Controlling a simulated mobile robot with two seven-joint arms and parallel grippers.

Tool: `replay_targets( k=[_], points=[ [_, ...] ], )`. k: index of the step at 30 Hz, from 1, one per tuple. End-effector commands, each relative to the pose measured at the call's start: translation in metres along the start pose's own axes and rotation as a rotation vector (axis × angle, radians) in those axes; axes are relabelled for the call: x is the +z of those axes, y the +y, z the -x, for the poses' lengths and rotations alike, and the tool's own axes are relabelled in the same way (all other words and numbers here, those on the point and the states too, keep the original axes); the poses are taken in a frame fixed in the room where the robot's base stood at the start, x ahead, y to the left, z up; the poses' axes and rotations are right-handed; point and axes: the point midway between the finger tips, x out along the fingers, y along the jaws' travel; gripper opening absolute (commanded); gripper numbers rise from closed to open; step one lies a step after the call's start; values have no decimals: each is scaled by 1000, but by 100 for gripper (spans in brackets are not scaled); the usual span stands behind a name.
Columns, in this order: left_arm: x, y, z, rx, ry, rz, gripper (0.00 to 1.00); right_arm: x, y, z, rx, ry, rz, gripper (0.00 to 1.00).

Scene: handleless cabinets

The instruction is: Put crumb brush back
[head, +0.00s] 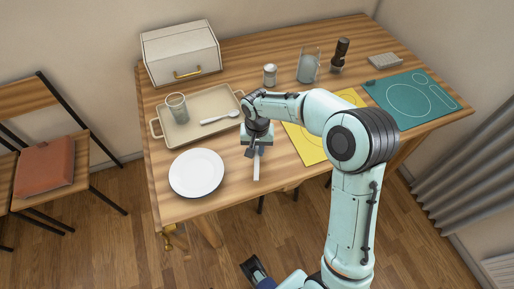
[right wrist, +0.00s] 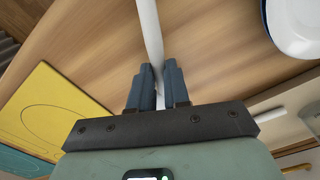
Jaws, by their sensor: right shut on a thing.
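My right gripper (head: 256,148) is above the front part of the table, between the white plate and the yellow mat. It is shut on a slim white stick-like thing, which I take to be the crumb brush (head: 257,168). In the right wrist view the white shaft (right wrist: 150,35) runs between the blue fingers (right wrist: 158,88). Bristles cannot be made out. A dark part of mine shows at the bottom edge of the head view; I cannot tell the left gripper's jaws there.
A beige tray (head: 170,135) holds a glass (head: 177,107) and a white spoon-like utensil (head: 219,118). Nearby are the plate (head: 196,172), yellow mat (head: 307,146), teal mat (head: 433,100), bread box (head: 181,54), shaker (head: 270,74), pitcher (head: 308,66) and dark mill (head: 340,53).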

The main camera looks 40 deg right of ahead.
Motion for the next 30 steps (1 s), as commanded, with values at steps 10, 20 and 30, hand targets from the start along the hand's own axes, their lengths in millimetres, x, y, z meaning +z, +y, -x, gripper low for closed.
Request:
replay_targets(
  k=[10, 20, 30],
  points=[
    [0, -2, -5, -1, -2, 1, 47, 0, 0, -8, 0, -1, 0, 0],
    [0, -3, -8, -1, -3, 1, 47, 0, 0, -12, 0, -1, 0, 46],
    [-2, -2, -6, 1, 4, 0, 47, 0, 0, -12, 0, -1, 0, 46]
  ],
)
